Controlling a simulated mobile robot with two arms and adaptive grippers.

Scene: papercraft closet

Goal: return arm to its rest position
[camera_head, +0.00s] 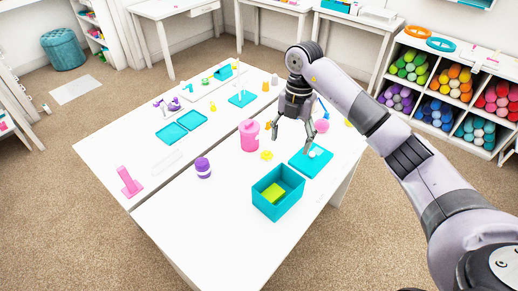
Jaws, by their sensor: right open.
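My right arm reaches in from the right edge over the white table (235,245). Its gripper (291,142) points down with its fingers spread. Nothing shows between them. It hangs above the table, between a pink canister (249,136) and a flat teal tray (311,163). A small yellow piece (266,156) lies below and to the left of the fingers. I cannot tell the exact height of the fingertips above the table. My left gripper is not in view.
A teal box (264,203) with a yellow-green block (274,194) inside stands nearer. A purple-banded jar (203,168), a pink stand (130,184) and an open teal case (172,134) are farther left. A shelf of coloured rolls (442,56) stands at right. The table's near end is clear.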

